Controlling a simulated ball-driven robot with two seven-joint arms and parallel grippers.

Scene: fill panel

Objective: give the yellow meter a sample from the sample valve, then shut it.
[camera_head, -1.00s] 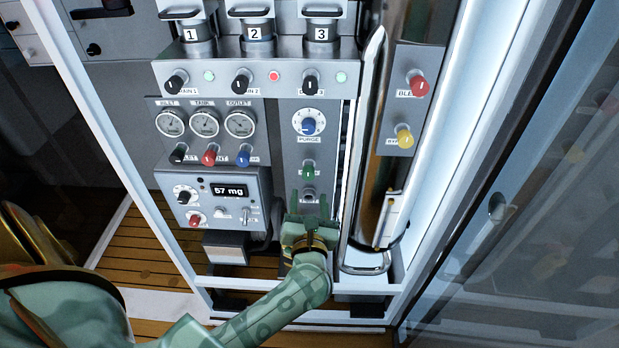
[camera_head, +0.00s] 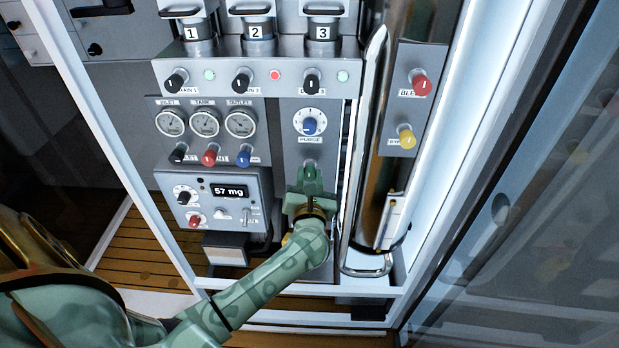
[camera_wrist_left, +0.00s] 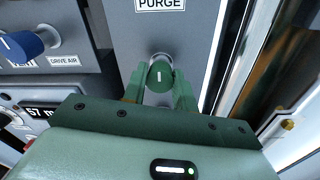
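The green valve knob (camera_head: 309,170) sits on the grey panel below the PURGE dial; its label is hidden in the head view. In the left wrist view the green knob (camera_wrist_left: 160,76) faces me with its white mark upright. My left gripper (camera_head: 309,184) is at this knob, also seen in the left wrist view (camera_wrist_left: 160,88). Its fingers stand open on either side of the knob; I cannot tell whether they touch it. A grey meter box (camera_head: 252,180) reads 57 mg. I see no plainly yellow meter. My right gripper is not in view.
The PURGE dial (camera_head: 310,124) is just above the gripper. Red, blue and black knobs under three gauges (camera_head: 205,123) are to the left. A shiny vertical pipe (camera_head: 376,170) stands close on the right, with a yellow knob (camera_head: 406,139) beyond it.

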